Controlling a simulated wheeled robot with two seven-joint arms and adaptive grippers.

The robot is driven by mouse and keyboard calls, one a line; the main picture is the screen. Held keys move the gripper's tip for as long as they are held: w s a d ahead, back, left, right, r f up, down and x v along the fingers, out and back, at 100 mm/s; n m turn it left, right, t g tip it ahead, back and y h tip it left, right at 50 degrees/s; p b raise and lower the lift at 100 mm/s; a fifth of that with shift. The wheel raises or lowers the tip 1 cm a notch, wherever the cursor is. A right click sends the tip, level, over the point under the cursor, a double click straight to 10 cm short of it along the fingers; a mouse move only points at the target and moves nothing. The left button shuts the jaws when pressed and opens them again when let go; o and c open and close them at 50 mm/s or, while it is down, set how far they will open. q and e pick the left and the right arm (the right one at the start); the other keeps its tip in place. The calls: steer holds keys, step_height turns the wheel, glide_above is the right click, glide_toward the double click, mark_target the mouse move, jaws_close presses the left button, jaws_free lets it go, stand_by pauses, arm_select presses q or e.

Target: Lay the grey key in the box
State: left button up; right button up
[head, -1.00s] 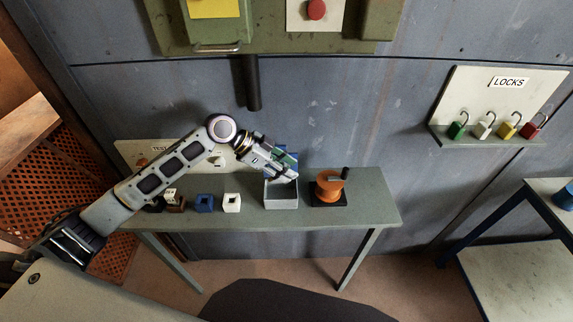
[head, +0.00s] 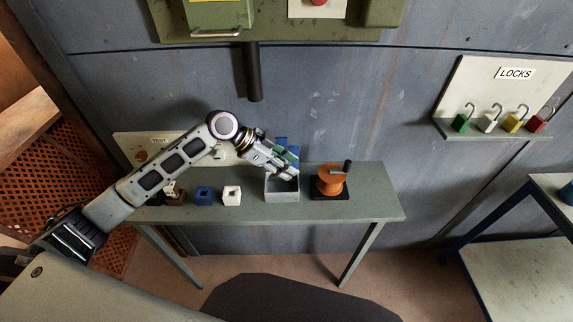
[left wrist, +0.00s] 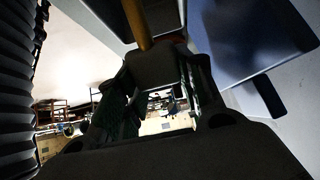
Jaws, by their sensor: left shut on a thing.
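The box (head: 283,197) is a small open grey box on the narrow grey-green table. My left gripper (head: 292,167) comes in from the left and is just above the box's opening, its fingers pointing down and to the right. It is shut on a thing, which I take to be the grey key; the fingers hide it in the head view. In the left wrist view a dark grey piece (left wrist: 155,66) sits between the fingers, with a yellow-brown rod above it. That view is dark, so the key's outline is unclear. My right gripper is not in view.
An orange spool with a crank (head: 331,182) stands right of the box. The table's (head: 375,200) right end is clear. A shelf holds several padlocks at right.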

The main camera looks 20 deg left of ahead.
arm_select(q)
steer(key=shift+f+b, duration=0.9)
steer(key=shift+f, duration=0.6)
steer(key=shift+f+b, duration=0.4)
steer(key=shift+f, duration=0.35)
steer(key=shift+f+b, duration=0.35)
steer(key=shift+f, duration=0.6)
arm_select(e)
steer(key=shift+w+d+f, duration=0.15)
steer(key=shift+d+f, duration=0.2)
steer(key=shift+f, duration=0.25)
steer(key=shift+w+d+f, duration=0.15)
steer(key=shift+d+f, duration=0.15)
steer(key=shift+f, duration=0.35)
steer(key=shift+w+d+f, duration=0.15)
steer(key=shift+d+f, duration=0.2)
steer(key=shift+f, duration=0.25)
arm_select(q)
steer(key=o, duration=1.1)
steer(key=shift+c, duration=0.2)
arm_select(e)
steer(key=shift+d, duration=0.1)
